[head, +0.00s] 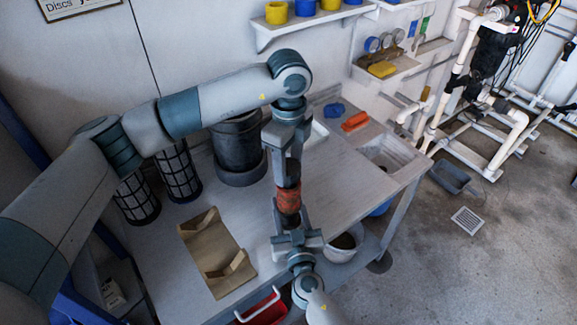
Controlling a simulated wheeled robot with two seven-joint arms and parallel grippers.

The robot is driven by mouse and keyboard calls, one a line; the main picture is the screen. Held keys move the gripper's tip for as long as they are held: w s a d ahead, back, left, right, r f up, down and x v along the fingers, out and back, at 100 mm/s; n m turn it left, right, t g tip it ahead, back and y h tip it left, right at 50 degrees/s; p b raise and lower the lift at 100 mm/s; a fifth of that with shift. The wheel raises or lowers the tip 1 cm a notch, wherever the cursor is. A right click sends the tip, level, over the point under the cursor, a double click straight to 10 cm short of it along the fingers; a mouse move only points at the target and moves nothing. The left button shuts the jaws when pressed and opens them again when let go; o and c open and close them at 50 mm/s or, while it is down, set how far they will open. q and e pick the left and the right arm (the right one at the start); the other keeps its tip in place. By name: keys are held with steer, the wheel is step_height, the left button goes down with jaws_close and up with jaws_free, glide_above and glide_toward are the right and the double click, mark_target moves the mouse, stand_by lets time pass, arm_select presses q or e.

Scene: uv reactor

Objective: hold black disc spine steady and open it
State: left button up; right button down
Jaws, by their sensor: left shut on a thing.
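A cylindrical piece, which I take to be the disc spine (288,198), stands about upright over the table. It has dark ends and a red-orange middle. My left gripper (287,165) reaches down from above and is shut on its dark upper end. My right gripper (291,222) comes up from the bottom of the picture, with its fingers around or beside the dark lower end. I cannot tell whether the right fingers touch it. The gripped ends are partly hidden by the fingers.
The pale table (345,185) holds a brown wooden cradle (212,255), a dark bucket (238,150), two black grid-walled cylinders (179,172), a blue piece (334,110) and an orange piece (355,122). A sink (390,155) is at the right end. A red container (263,309) is at the front.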

mark_target(288, 166)
stand_by(0.3)
arm_select(q)
steer(key=shift+r, duration=2)
arm_select(e)
steer(key=c, duration=0.9)
jaws_free()
steer(key=shift+s, duration=0.1)
